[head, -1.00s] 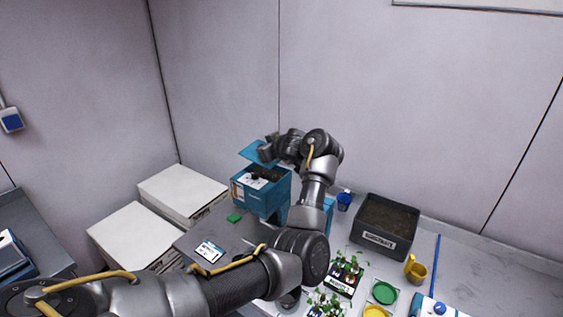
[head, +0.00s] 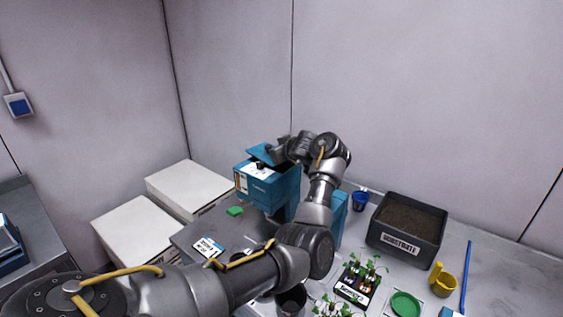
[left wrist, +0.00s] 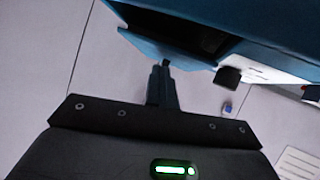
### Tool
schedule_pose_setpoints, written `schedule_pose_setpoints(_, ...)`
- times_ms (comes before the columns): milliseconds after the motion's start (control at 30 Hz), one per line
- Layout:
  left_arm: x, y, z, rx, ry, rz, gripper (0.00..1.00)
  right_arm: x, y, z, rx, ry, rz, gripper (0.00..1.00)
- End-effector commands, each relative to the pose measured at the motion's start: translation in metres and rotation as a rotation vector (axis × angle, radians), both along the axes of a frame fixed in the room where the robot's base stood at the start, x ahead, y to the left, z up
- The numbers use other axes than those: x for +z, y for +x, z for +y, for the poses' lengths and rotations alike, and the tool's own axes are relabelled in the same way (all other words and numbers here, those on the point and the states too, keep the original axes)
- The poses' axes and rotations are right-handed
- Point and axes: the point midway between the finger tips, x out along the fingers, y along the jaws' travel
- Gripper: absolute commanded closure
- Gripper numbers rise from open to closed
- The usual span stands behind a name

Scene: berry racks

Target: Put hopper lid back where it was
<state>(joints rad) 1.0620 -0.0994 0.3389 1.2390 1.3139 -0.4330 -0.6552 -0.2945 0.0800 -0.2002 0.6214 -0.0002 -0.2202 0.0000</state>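The blue hopper (head: 268,187) stands on the dark bench, a white label on its front. The blue hopper lid (head: 260,153) is tilted above its top, with a dark gap between them. My left gripper (head: 279,151) is at the lid's right edge, its fingers partly hidden by the wrist in the head view. In the left wrist view, the fingers (left wrist: 164,68) are close together on the edge of the lid (left wrist: 165,51), below the dark hopper opening. The right gripper is not in view.
White boxes (head: 136,232) stand left of the hopper. A black substrate bin (head: 407,228), a blue cup (head: 360,201), a yellow cup (head: 443,284) and seedlings (head: 362,270) are to the right. A green piece (head: 235,211) lies before the hopper.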

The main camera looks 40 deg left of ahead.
Motion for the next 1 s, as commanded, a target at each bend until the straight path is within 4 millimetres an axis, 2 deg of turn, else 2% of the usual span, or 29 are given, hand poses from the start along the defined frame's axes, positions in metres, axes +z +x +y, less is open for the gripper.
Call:
schedule_pose_setpoints(33, -0.01, -0.001, 0.002, 0.002, 0.001, 0.0, 1.0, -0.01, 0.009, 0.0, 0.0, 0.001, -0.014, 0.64)
schedule_pose_setpoints(167, -0.007, -0.002, 0.003, 0.003, 0.001, 0.0, 1.0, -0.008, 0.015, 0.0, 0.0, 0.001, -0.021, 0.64)
schedule_pose_setpoints(433, -0.01, -0.002, 0.002, 0.003, 0.0, 0.001, 1.0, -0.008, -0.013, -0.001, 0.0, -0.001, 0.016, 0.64)
schedule_pose_setpoints(567, -0.014, -0.002, 0.002, 0.004, 0.0, 0.001, 1.0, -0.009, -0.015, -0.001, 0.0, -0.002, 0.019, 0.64)
schedule_pose_setpoints(667, -0.014, -0.002, 0.002, 0.004, -0.002, 0.001, 0.9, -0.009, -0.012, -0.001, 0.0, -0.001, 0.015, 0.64)
schedule_pose_setpoints(900, -0.014, -0.002, 0.002, 0.004, 0.0, 0.001, 0.59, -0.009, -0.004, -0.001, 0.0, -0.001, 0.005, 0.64)
schedule_pose_setpoints(933, -0.014, -0.002, 0.002, 0.004, 0.0, 0.001, 0.56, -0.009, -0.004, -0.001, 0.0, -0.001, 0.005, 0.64)
schedule_pose_setpoints(1000, -0.014, -0.002, 0.002, 0.004, 0.0, 0.001, 0.56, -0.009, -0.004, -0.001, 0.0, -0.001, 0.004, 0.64)
